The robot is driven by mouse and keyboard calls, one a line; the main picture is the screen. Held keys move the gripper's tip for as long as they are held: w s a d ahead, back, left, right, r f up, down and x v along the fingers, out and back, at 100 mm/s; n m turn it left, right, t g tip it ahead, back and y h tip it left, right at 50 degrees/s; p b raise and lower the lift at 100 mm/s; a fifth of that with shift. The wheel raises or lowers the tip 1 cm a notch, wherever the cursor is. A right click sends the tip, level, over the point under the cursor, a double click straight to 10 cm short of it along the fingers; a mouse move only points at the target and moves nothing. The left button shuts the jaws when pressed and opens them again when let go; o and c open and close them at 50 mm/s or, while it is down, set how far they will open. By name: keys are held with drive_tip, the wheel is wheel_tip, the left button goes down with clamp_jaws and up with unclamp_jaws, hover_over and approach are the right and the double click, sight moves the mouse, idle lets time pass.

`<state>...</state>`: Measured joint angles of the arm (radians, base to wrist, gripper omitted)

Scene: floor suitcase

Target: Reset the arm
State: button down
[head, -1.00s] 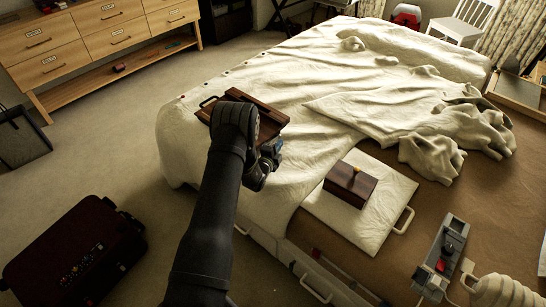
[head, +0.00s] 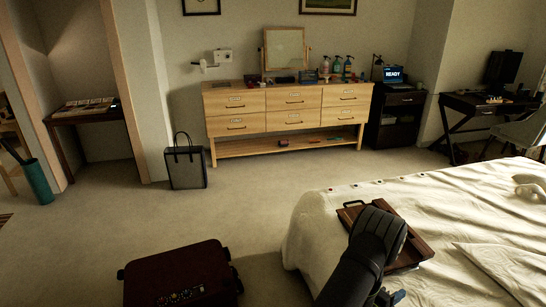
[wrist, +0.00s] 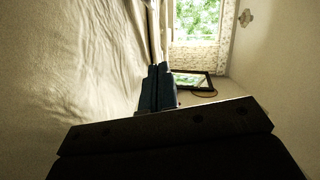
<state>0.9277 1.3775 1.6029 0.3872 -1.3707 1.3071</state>
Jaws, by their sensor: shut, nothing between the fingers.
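My gripper (wrist: 158,72) shows in the wrist view as two dark blue fingers pressed together, with nothing between them. In the head view only a small blue part near my gripper (head: 388,298) shows at the bottom edge; its fingertips cannot be made out there. My dark arm reaches up from the bottom of the head view, at the near edge of the bed (head: 470,215). A brown wooden tray (head: 418,246) with a handle lies on the bed behind my arm, which hides part of it. I cannot tell whether the arm touches it.
A dark red suitcase (head: 180,275) lies on the carpet at the lower left. A grey bag (head: 186,168) stands beside the wooden dresser (head: 290,112). A dark cabinet (head: 396,120) and a desk (head: 480,105) are at the back right. Carpet between suitcase, dresser and bed is clear.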

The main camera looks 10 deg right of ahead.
drive_tip(key=x, duration=0.9)
drive_tip(key=shift+d, duration=0.15)
drive_tip(key=w, duration=0.3)
drive_tip(key=w+f, duration=0.1)
drive_tip(key=shift+w+d, duration=0.2)
drive_tip(key=shift+d, duration=0.05)
drive_tip(key=shift+s, duration=0.5)
drive_tip(key=shift+s+r, duration=0.1)
drive_tip(key=shift+s, duration=0.05)
